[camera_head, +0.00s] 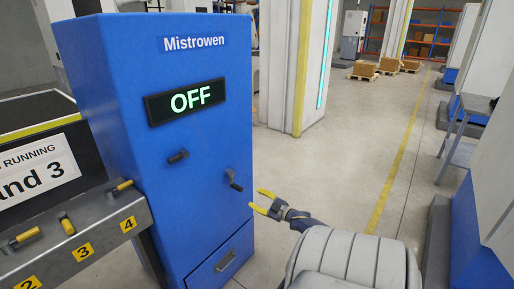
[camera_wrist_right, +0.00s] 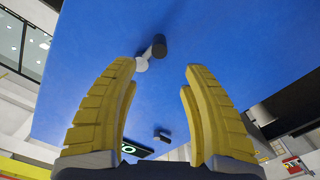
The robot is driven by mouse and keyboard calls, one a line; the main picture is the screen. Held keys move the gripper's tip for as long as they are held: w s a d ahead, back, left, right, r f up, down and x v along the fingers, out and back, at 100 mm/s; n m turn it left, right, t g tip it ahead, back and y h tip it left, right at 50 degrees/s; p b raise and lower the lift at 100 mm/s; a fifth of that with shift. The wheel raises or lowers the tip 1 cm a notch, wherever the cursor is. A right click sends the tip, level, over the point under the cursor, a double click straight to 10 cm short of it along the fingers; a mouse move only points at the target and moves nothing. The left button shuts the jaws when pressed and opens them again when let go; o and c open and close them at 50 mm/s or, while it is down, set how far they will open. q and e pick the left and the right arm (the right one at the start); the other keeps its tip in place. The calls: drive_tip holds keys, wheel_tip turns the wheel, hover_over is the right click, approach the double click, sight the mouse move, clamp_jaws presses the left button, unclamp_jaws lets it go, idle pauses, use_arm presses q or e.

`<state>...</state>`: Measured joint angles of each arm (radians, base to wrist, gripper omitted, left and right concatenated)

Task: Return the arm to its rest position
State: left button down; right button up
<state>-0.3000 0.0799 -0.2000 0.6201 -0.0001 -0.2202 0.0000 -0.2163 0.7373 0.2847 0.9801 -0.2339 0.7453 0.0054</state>
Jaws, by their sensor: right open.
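My right gripper (camera_head: 257,199) is open and empty, just right of the blue Mistrowen cabinet (camera_head: 200,130). Its arm comes in from the bottom right. In the right wrist view, two yellow ridged fingers (camera_wrist_right: 160,68) stand wide apart with nothing between them, facing the blue cabinet face (camera_wrist_right: 240,60). A dark-ended lever (camera_wrist_right: 153,52) shows beyond the fingertips, apart from them. The cabinet carries a display reading OFF (camera_head: 190,101), a left lever (camera_head: 178,156) and a right lever (camera_head: 234,181). My left gripper is not in view.
A grey rail (camera_head: 75,235) with several yellow-handled levers and number plates stands left of the cabinet. A drawer (camera_head: 223,262) is low on the cabinet. A white pillar (camera_head: 297,65) stands behind. Open floor (camera_head: 350,165) lies to the right, with blue-based machines at the far right.

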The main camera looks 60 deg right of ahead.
drive_tip(key=shift+f, duration=0.1)
drive_tip(key=s+f+m+g+h, duration=0.1)
drive_tip(key=s+f+g, duration=0.2)
drive_tip(key=f, duration=0.5)
drive_tip(key=s+f+g+h, duration=0.1)
drive_tip(key=s+f+g, duration=0.25)
drive_tip(key=f, duration=0.55)
drive_tip(key=s+a+f+m+g, duration=0.1)
drive_tip(key=s+a+f+g, duration=0.1)
drive_tip(key=s+a+f, duration=0.6)
drive_tip(key=s+a+f+g, duration=0.2)
drive_tip(key=s+a+f, duration=0.3)
drive_tip(key=f, duration=0.6)
drive_tip(key=s+a+f+g+y, duration=0.1)
drive_tip(key=s+a+f, duration=0.4)
drive_tip(key=a, duration=0.8)
drive_tip(key=s+a+f+g+y, duration=0.2)
drive_tip(key=s+a+f, duration=0.3)
drive_tip(key=s+a, duration=0.4)
drive_tip(key=s+a+f+g+y, duration=0.1)
drive_tip(key=s+a+f+g, duration=0.2)
drive_tip(key=a, duration=1.4)
drive_tip(key=s+f, duration=0.1)
drive_tip(key=s, duration=0.3)
drive_tip(key=shift+s+a+f+n+y, duration=0.25)
drive_tip(key=shift+s+f+n+y, duration=0.1)
drive_tip(key=shift+f+n+y, duration=0.05)
